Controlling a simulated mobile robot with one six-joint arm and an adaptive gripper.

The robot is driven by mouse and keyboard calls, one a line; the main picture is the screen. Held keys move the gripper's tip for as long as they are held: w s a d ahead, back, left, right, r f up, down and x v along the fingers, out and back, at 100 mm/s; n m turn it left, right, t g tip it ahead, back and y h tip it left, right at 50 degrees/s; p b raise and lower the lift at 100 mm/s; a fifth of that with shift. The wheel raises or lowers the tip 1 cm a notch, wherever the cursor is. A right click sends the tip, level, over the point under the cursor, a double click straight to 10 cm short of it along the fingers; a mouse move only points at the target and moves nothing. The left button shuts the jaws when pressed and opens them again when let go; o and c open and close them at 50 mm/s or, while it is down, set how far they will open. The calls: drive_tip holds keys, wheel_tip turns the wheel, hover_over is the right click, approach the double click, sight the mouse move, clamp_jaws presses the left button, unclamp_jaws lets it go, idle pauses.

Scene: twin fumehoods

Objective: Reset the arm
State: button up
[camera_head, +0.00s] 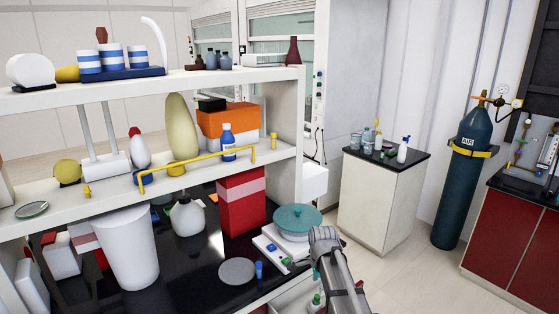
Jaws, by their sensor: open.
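Part of my own arm, a grey link with a rounded end, rises from the bottom edge right of centre. It stands in front of the right end of the lab bench (195,292). I cannot make out my gripper or its fingertips in this view. Nothing held can be seen.
Close to my arm stand a teal-topped round device (297,217), a grey disc (237,271) and a red box (241,203). A shelf (225,166) with a yellow rail hangs over the bench. Open floor (395,285) lies right, before a white cabinet (381,205) and gas cylinder (460,205).

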drive_tip(key=s+d+n, duration=0.3)
drive_tip(key=s+n, duration=1.1)
drive_tip(key=n, duration=0.1)
drive_tip(key=shift+d+n, duration=0.3)
drive_tip(key=shift+n, duration=0.1)
idle(0.7)
